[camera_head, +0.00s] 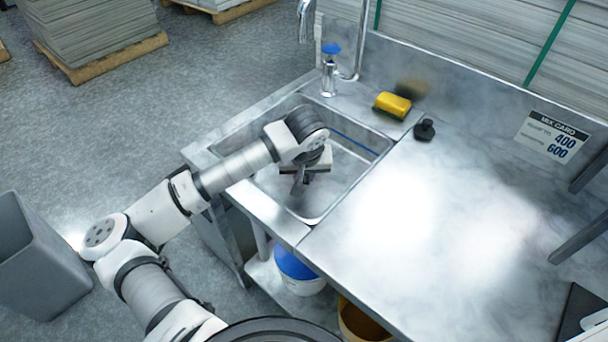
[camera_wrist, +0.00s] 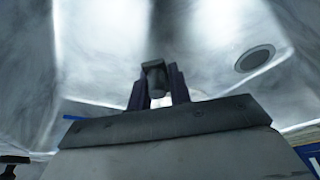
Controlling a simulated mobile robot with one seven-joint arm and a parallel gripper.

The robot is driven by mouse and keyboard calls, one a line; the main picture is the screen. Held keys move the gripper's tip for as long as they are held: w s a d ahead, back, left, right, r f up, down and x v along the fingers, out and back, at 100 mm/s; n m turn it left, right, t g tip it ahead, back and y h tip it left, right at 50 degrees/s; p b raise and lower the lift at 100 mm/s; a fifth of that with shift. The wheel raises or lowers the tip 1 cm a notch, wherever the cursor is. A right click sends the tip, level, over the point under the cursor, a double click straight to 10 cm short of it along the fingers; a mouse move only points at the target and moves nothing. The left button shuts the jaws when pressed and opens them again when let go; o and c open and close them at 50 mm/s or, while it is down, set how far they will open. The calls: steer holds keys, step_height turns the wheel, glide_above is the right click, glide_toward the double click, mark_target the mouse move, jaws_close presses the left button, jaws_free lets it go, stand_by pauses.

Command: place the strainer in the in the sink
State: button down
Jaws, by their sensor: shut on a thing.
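My gripper (camera_head: 299,182) is down inside the steel sink (camera_head: 348,172), over its basin. In the wrist view its two dark fingers (camera_wrist: 157,90) are shut on a small grey piece (camera_wrist: 154,76), which looks like the strainer. Most of it is hidden between the fingers, so its full shape cannot be told. The round drain (camera_wrist: 255,58) shows on the sink floor, up and to the right of the fingertips in the wrist view. The held piece is apart from the drain in that view. The drain is hidden from the head camera.
A yellow sponge (camera_head: 392,105) lies on the back ledge, and a small black knobbed object (camera_head: 425,130) sits on the counter right of the sink. The counter's middle (camera_head: 400,215) is clear. A grey bin (camera_head: 40,260) stands left.

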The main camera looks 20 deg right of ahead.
steer(key=shift+f, duration=0.7)
steer(key=shift+f, duration=0.15)
steer(key=c, duration=1.3)
jaws_free()
